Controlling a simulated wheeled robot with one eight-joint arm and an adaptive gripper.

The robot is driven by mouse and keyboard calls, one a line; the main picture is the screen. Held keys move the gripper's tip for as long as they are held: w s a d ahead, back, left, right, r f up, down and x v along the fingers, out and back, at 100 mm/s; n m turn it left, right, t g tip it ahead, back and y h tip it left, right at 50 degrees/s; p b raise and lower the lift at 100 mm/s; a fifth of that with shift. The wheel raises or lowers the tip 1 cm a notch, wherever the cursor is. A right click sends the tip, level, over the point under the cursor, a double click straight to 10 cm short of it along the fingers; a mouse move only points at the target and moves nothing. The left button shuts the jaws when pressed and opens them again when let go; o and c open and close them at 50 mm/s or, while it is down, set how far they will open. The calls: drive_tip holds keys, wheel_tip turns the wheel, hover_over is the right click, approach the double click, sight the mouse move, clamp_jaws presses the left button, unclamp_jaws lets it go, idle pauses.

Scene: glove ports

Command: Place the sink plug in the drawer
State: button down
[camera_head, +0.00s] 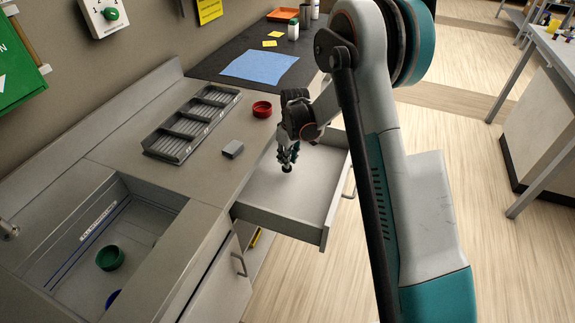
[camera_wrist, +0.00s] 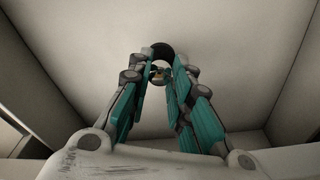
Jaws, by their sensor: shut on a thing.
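The drawer (camera_head: 312,212) is pulled open from the counter, and its floor looks bare. My gripper (camera_head: 287,161) is over the drawer, pointing down. It is shut on a small dark round sink plug (camera_head: 287,169), which shows just below the fingertips. In the wrist view the plug (camera_wrist: 162,49) is a dark disc with a small brassy part between the teal fingers of my gripper (camera_wrist: 160,73). The light drawer floor lies beyond it. I cannot tell whether the plug touches the floor.
A grey block (camera_head: 233,149), a red round dish (camera_head: 262,109) and a grey compartment tray (camera_head: 192,124) sit on the counter. The sink (camera_head: 150,218) at the left holds a green ring-like item (camera_head: 110,258) and something blue. Drawer walls surround my gripper.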

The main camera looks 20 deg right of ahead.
drive_tip(key=shift+f+b, duration=0.35)
drive_tip(key=shift+f, duration=1.2)
drive_tip(key=shift+f, duration=0.2)
drive_tip(key=c, duration=1.5)
unclamp_jaws()
drive_tip(key=shift+o, duration=0.2)
drive_tip(key=shift+r, duration=0.1)
